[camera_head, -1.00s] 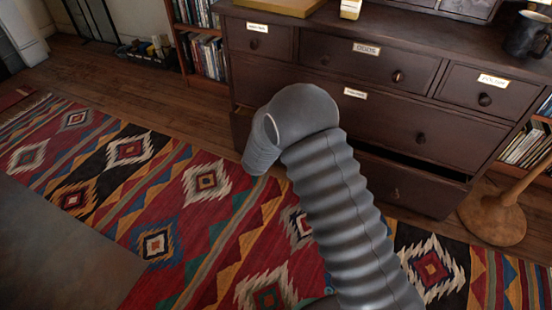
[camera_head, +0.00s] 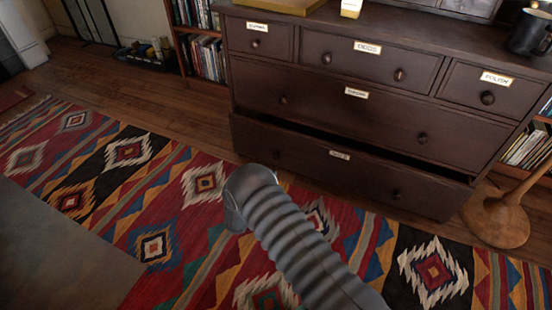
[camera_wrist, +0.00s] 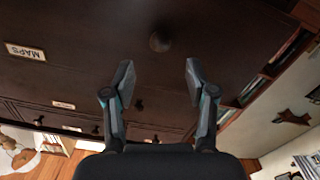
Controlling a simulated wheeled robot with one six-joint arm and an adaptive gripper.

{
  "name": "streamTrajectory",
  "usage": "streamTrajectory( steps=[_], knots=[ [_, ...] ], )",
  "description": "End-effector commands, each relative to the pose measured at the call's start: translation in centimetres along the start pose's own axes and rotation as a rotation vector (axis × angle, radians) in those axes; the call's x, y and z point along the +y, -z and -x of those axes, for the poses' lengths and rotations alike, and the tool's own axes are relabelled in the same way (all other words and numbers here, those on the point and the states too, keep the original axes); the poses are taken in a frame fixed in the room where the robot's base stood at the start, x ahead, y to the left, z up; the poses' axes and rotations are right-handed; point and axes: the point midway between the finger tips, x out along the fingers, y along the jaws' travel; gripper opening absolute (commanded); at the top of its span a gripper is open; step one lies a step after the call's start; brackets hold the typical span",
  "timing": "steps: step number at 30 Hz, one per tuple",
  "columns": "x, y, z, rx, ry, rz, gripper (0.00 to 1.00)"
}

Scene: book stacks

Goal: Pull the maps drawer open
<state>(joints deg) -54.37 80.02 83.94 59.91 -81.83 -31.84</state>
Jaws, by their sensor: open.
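The maps drawer (camera_head: 300,148) is the wide bottom drawer of a dark wooden chest. It stands out a little from the chest, with a dark gap along its top edge. Its label (camera_head: 340,155) reads MAPS in the wrist view (camera_wrist: 25,51), where the picture is upside down. A round knob (camera_wrist: 160,42) on the drawer front lies just beyond my gripper (camera_wrist: 158,68) in the wrist view, in line with the space between its fingers. The fingers are spread and hold nothing. In the head view my fingers are hidden behind my arm.
Other drawers (camera_head: 350,110) above are shut. A wooden stand base (camera_head: 496,218) is on the floor at the chest's right corner. Bookshelves flank the chest. A patterned rug (camera_head: 130,190) covers the floor in front, which is clear. A dark mug (camera_head: 530,32) stands on top.

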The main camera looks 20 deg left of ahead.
Motion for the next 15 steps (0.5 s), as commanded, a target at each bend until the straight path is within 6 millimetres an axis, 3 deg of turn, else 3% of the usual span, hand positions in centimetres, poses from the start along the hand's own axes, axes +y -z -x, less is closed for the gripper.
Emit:
streamTrajectory(
  steps=[9,15],
  knots=[
    [0.1,-0.1,-6.0,0.001,-0.002,-0.002,0.57],
    [0.0,-0.1,-8.6,0.000,0.000,-0.001,0.57]
  ],
)
